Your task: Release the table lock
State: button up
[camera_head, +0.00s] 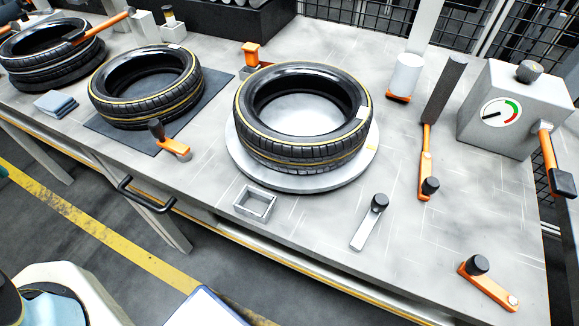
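A round grey turntable (240,158) sits mid-bench with a black, yellow-striped tyre (305,145) lying flat on it. No part is visibly labelled as the table lock. Several levers stand around it: a grey lever with a black knob (367,226) in front to the right, an orange lever with a black knob (487,285) at the front right, an upright-running orange lever (425,165) to the right, and a short orange lever with a black handle (172,144) to the left. A small orange post (251,55) stands behind the turntable. My gripper is not in view.
A grey box with a dial gauge (510,110) and an orange-handled lever (549,165) stands at the right. A white cylinder (405,76) is behind. A second tyre (146,90) lies on a dark mat at the left. A small square frame (255,203) is near the front edge.

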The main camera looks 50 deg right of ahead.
aim_at(379, 201)
jog(key=k+j+z, duration=0.1)
jog(key=z, duration=0.25)
jog(key=k+z, duration=0.35)
jog(key=i+j, duration=0.05)
